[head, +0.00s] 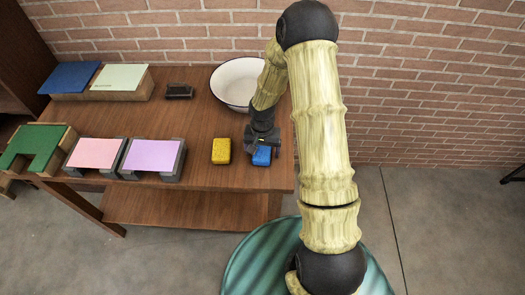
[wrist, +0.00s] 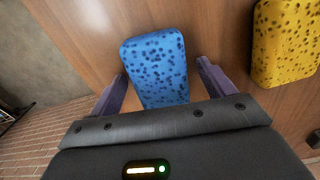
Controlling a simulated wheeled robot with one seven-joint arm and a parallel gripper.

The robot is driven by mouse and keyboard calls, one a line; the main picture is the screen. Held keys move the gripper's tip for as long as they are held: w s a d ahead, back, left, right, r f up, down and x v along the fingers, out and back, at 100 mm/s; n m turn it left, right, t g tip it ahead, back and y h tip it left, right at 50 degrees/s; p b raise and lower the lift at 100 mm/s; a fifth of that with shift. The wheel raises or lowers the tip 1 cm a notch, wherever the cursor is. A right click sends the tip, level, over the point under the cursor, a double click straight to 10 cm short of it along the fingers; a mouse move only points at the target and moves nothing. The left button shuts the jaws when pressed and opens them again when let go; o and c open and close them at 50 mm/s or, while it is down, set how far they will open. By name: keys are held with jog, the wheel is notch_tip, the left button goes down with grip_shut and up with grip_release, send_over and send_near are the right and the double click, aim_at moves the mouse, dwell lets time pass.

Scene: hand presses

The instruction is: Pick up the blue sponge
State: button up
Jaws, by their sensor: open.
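The blue sponge (head: 262,156) lies on the wooden table near its front right edge. In the wrist view the blue sponge (wrist: 158,68) shows dark speckles and its near end lies between the two fingers. My gripper (head: 262,148) is directly above it, pointing down. In the wrist view my gripper (wrist: 160,88) is open, with one purple finger on each side of the sponge. I cannot tell whether the fingers touch it. The sponge's near end is partly hidden by the gripper body.
A yellow sponge (head: 221,151) lies just left of the blue one. A white bowl (head: 235,86) stands behind. Pink (head: 95,153) and purple (head: 153,156) press panels are to the left, with green (head: 32,145), blue and pale green ones beyond. A small dark block (head: 179,91) lies at the back.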

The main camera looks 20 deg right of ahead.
aim_at(262, 150)
dwell(0.4)
jog(key=c, duration=1.1)
jog(key=shift+o, duration=0.2)
jog(key=shift+r, duration=0.15)
notch_tip(262, 150, up, 10)
jog(key=shift+f+b, duration=0.1)
jog(key=shift+b, duration=0.55)
jog(key=shift+o, duration=0.9)
jog(key=shift+c, duration=0.5)
